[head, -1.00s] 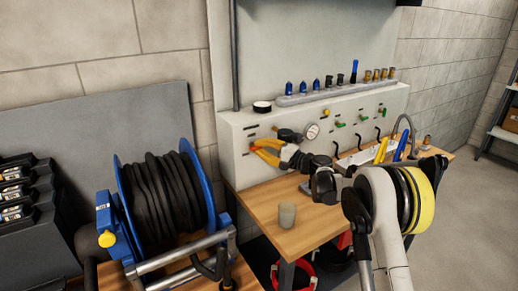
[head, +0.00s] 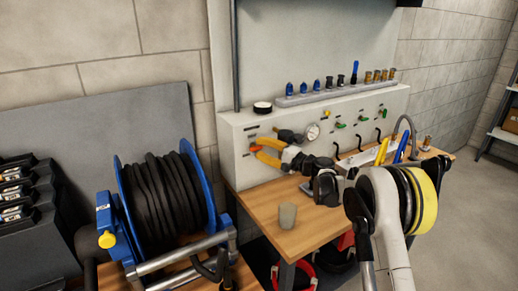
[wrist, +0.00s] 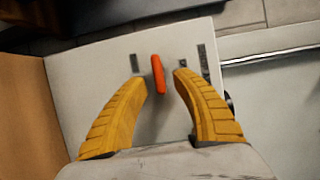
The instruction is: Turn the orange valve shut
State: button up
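The orange valve (wrist: 158,74) is a short, flat lever on the pale panel. In the wrist view it stands nearly upright in the picture, tilted slightly. My gripper (wrist: 157,76) is open, with one yellow finger on each side of the lever and a gap on both sides. In the head view, a small piece of the orange valve (head: 256,148) shows between the fingertips of my gripper (head: 254,149), at the left part of the panel front. How far the fingertips are from the panel face is hard to tell.
The panel (head: 238,170) carries a gauge (head: 313,131) and several green-handled valves right of my gripper. A black roll (head: 262,107) sits on its top. A grey cup (head: 287,216) stands on the wooden bench (head: 265,205) below. A blue hose reel (head: 123,195) stands at left.

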jog(key=v, duration=1.1)
jog(key=shift+s+d, duration=0.2)
jog(key=s+r+n+g+h, duration=0.1)
jog(key=s+r+n+h, duration=0.15)
jog(key=s, duration=0.65)
jog(key=s+r+n+g+h, duration=0.1)
jog(key=s+r+h, duration=0.3)
jog(key=s, duration=0.5)
jog(key=s+d+f+n+h, duration=0.1)
jog(key=s+d, duration=0.3)
jog(key=s, duration=0.5)
jog(key=s+d+f+n+h, duration=0.1)
jog(key=s+d+f+h, duration=0.2)
jog(key=s, duration=0.5)
jog(key=s+d+f+n+h, duration=0.1)
jog(key=s+d+f+h, duration=0.1)
jog(key=s+d+h, duration=0.2)
jog(key=s+d, duration=0.3)
jog(key=s, duration=0.2)
jog(key=shift+s+f+g, duration=0.3)
jog(key=shift+s, duration=0.05)
